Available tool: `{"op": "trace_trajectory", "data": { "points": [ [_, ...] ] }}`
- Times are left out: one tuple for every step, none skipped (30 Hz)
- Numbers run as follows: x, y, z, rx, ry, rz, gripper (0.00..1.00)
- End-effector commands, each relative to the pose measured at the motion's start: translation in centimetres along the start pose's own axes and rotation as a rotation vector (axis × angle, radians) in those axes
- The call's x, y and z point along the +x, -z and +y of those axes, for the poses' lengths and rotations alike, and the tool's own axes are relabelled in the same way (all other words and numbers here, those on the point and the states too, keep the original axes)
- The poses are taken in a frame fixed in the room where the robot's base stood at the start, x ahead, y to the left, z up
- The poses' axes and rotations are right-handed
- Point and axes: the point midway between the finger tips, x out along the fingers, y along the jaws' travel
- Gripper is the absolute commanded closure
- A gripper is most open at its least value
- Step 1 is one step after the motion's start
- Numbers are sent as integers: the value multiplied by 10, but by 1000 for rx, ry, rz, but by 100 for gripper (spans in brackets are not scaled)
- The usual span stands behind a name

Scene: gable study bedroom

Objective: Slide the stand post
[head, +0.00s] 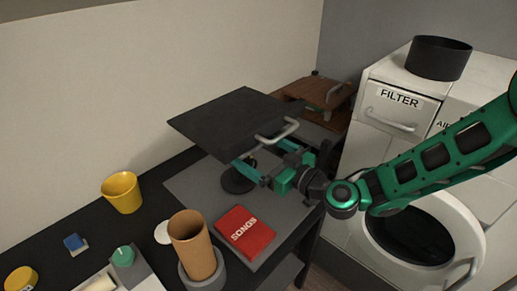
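A stand with a dark, tilted rectangular top (232,118) stands on a grey mat or board (195,190) on the black table. A pale curved handle (280,132) is on the top's right edge. The round dark base (236,182) shows below. The stand post is mostly hidden under the top and behind my gripper. My green gripper (252,168) reaches in from the right, under the top's front right edge, beside the post. Whether its fingers touch or close on the post cannot be seen.
A red SONGS book (244,232) lies just in front of my gripper. A brown cylinder (193,243) stands in a grey holder near the front. A yellow cup (122,192) is at left. A white FILTER machine (393,110) with an open round door (452,212) is at right.

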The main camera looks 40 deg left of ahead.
Motion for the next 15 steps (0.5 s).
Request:
{"op": "trace_trajectory", "data": {
  "points": [
    [0,1,1,-1,-2,2,5],
    [0,1,1,-1,-2,2,5],
    [0,1,1,0,-1,3,5],
    [0,1,0,0,-1,3,5],
    [0,2,0,0,0,3,5],
    [0,2,0,0,0,3,5],
    [0,2,0,0,1,3,5],
    [1,2,-1,1,1,3,5],
    [1,2,-1,1,1,4,5],
    [1,2,-1,1,2,4,5],
    [1,2,-1,1,2,4,5],
    [1,2,-1,1,2,4,5],
    [0,2,-2,1,3,4,5],
    [0,2,-2,1,3,3,5],
    [-2,2,-2,2,3,2,5]
  ]
}}
